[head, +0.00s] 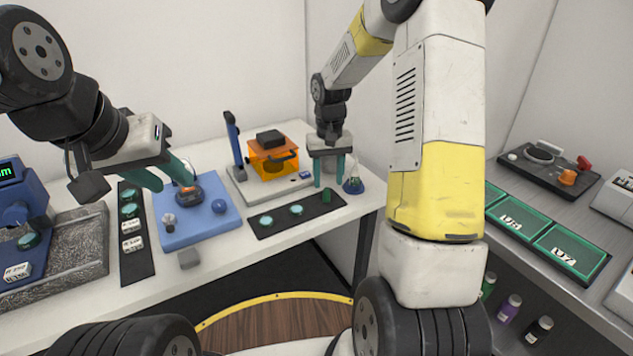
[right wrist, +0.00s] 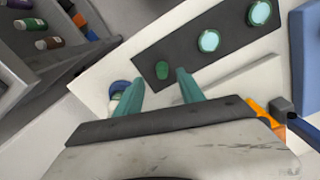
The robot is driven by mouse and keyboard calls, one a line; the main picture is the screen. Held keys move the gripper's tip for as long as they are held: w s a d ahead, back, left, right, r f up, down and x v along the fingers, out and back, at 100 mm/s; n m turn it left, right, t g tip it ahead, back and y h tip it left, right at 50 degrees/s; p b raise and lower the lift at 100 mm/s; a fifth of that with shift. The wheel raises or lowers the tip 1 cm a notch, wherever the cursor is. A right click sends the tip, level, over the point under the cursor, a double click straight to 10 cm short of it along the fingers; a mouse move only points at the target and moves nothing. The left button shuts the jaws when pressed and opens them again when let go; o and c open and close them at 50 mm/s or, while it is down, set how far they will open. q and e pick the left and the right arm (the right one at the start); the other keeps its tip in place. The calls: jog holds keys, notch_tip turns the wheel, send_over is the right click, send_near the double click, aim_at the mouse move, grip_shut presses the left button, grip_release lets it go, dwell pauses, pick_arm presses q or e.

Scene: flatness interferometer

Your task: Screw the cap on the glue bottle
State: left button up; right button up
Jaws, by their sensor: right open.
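A small green cylinder (head: 326,196), which looks like the cap, stands on the dark mat at the back of the white table. In the right wrist view the green cap (right wrist: 161,69) shows just beyond and between my fingertips. My right gripper (head: 328,184) is open and empty above it, fingers pointing down; it also shows in the right wrist view (right wrist: 159,80). A small bottle with a blue base (head: 353,187), possibly the glue bottle, stands right of the mat; a finger partly hides it in the right wrist view. My left gripper (head: 175,182) appears open over the blue plate.
Two teal discs lie on the dark mat (head: 257,228). Left of it is a blue plate (head: 205,233) with a dark round fixture and knobs. An orange box device (head: 272,158) stands behind the mat. Several bottles stand below the right bench, which holds green trays (head: 570,251).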

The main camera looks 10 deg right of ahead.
aim_at(327, 189)
jog(key=f, duration=0.4)
jog(key=shift+a+f, duration=0.2)
jog(key=shift+f, duration=0.05)
grip_shut()
